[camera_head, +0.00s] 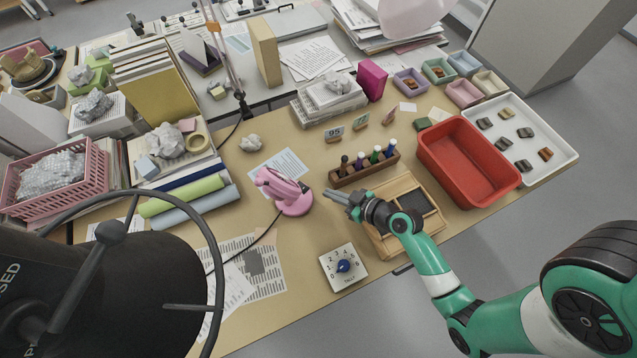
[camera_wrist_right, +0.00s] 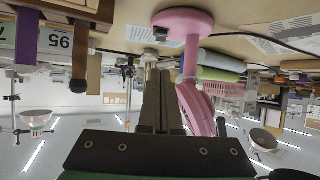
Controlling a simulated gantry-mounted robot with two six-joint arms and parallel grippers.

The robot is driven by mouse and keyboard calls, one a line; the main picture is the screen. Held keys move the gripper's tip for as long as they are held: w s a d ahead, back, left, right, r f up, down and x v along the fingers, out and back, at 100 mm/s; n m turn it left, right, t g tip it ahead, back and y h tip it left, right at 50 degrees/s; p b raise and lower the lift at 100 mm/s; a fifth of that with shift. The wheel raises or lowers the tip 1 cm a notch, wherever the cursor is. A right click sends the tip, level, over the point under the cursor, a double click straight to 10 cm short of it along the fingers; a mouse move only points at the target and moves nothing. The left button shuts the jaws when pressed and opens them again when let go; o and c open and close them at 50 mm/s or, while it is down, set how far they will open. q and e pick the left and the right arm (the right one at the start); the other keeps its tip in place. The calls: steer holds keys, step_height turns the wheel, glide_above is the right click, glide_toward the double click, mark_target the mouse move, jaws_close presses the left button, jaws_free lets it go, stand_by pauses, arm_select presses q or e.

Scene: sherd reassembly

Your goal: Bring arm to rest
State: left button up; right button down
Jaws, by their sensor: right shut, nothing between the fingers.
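My right gripper (camera_head: 333,195) reaches in from the lower right over the table. Its fingers are shut with nothing between them, and they point left toward the pink device (camera_head: 287,192). In the right wrist view the closed dark fingers (camera_wrist_right: 160,98) show in the middle, with the pink device (camera_wrist_right: 196,75) just beside them. I cannot tell from these views whether they touch. The room looks upside down there. My forearm passes above the wooden tray (camera_head: 427,227) with its dark pad and hides part of it. My left gripper is not in view.
A rack of small bottles (camera_head: 363,170) stands behind my gripper. A red tub (camera_head: 470,162) and a white tray of sherds (camera_head: 550,130) lie to the right. A white dial timer (camera_head: 335,277) sits near the front edge. Bare table lies between timer and device.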

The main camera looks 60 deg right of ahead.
steer(key=shift+s+r, duration=0.15)
steer(key=shift+s, duration=0.5)
steer(key=w+r+n+t, duration=0.2)
steer(key=w+r+t, duration=0.1)
steer(key=w+r, duration=0.9)
steer(key=w+a+r+n+t, duration=0.1)
steer(key=w+a+r+t, duration=0.1)
steer(key=r, duration=0.9)
steer(key=w+a+r+t, duration=0.2)
steer(key=w+r, duration=0.1)
steer(key=r, duration=0.9)
steer(key=s+a+r+t+y, duration=0.1)
steer(key=s+a+r+t, duration=0.25)
steer(key=r, duration=0.65)
steer(key=s+a+r+t+y, duration=0.1)
steer(key=s+a+r+t, duration=0.2)
steer(key=r, duration=0.7)
steer(key=s+a+r+t+y, duration=0.1)
steer(key=s+a+r+t, duration=0.2)
steer(key=r, duration=0.7)
step_height(320, 180, up, 31)
steer(key=a+m+g+p, duration=0.1)
steer(key=p, duration=2.9)
steer(key=shift+s, duration=0.45)
